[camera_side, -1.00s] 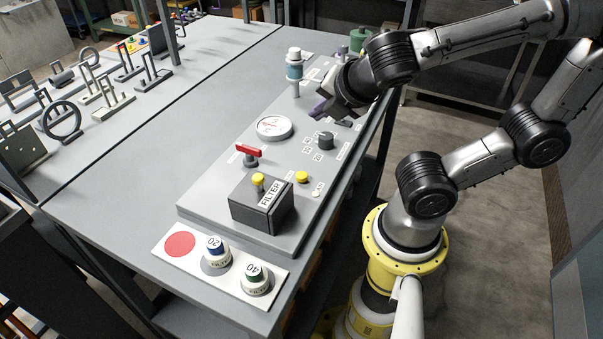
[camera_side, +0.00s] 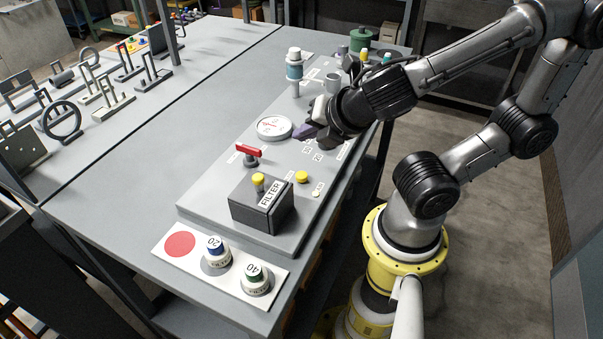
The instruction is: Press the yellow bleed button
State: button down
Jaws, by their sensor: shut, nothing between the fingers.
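A low round yellow button (camera_side: 302,177) sits on the grey panel (camera_side: 215,205), right of the dark box marked FILTER (camera_side: 262,207). A second yellow cap (camera_side: 258,179) stands on top of that box. I cannot read which one is labelled bleed. The gripper hides the dark knob of the panel.
A red lever (camera_side: 249,150) stands on the panel behind the FILTER box. A blue-and-white canister (camera_side: 294,64) rises at the panel's far end. Two filter cups, blue (camera_side: 214,250) and green (camera_side: 255,277), stand on a white plate (camera_side: 172,262) with a red disc at the front.

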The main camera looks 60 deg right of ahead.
aim_at(304, 178)
jog(key=shift+f, duration=3.75)
jog(key=shift+f, duration=0.1)
jog(key=shift+f, duration=0.3)
jog(key=shift+f, duration=0.45)
jog(key=shift+r, duration=0.85)
jog(key=shift+r, duration=0.1)
jog(key=shift+r, duration=2.45)
